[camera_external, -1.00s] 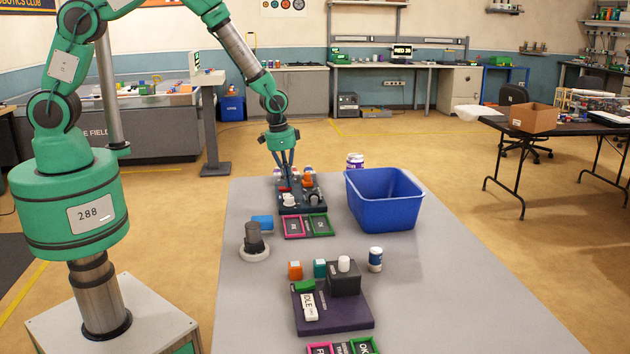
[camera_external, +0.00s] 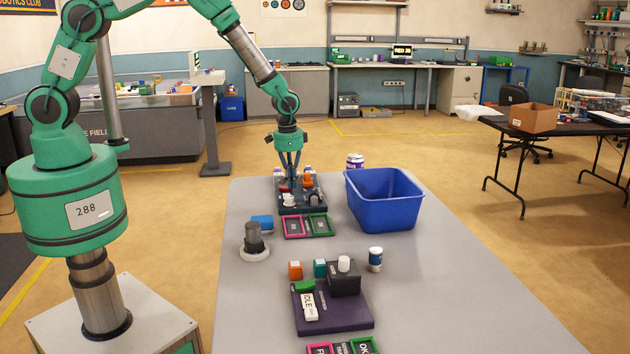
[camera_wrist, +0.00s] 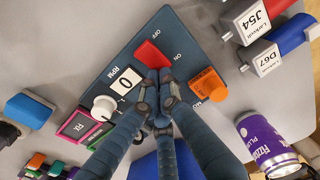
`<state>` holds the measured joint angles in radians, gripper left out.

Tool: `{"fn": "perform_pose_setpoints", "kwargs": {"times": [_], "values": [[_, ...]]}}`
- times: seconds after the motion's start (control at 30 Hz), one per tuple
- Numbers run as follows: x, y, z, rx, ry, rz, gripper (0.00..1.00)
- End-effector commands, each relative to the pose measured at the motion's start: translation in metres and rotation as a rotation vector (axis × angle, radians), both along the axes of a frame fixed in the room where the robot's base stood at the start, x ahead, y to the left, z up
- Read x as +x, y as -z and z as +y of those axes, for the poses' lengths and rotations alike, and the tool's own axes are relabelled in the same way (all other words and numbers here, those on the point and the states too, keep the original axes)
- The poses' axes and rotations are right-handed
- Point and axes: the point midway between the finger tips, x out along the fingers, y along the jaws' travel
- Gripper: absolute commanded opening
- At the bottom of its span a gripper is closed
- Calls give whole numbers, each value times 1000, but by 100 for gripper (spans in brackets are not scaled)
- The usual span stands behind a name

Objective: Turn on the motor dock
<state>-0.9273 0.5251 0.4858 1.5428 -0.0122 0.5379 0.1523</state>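The motor dock is a dark blue panel (camera_wrist: 125,50) in the wrist view, and it stands at the far part of the table in the external view (camera_external: 290,210). It carries a red switch (camera_wrist: 150,54) beside ON and OFF lettering, a white display (camera_wrist: 124,82) reading 0 RPM, a white knob (camera_wrist: 103,107) and an orange part (camera_wrist: 208,84). My gripper (camera_wrist: 159,82) has its fingertips together at the red switch and hides part of it. I cannot tell whether they touch it. In the external view my gripper (camera_external: 291,184) points down over the dock.
A blue bin (camera_external: 385,203) stands close to the right of the dock, with a purple can (camera_wrist: 268,145) nearby. Labelled blocks (camera_wrist: 252,18) lie beside the dock. A grey knob on a round base (camera_external: 254,240) and a purple dock (camera_external: 335,316) are nearer the camera.

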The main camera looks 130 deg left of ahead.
Motion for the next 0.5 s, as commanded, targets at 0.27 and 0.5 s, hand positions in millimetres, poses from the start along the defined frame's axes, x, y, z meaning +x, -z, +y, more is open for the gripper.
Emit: {"fn": "perform_pose_setpoints", "kwargs": {"times": [0.27, 0.5], "values": [[-16, 11, -16, -21, 0, 16, 0], [-20, 11, -20, -23, -1, 18, 0]]}}
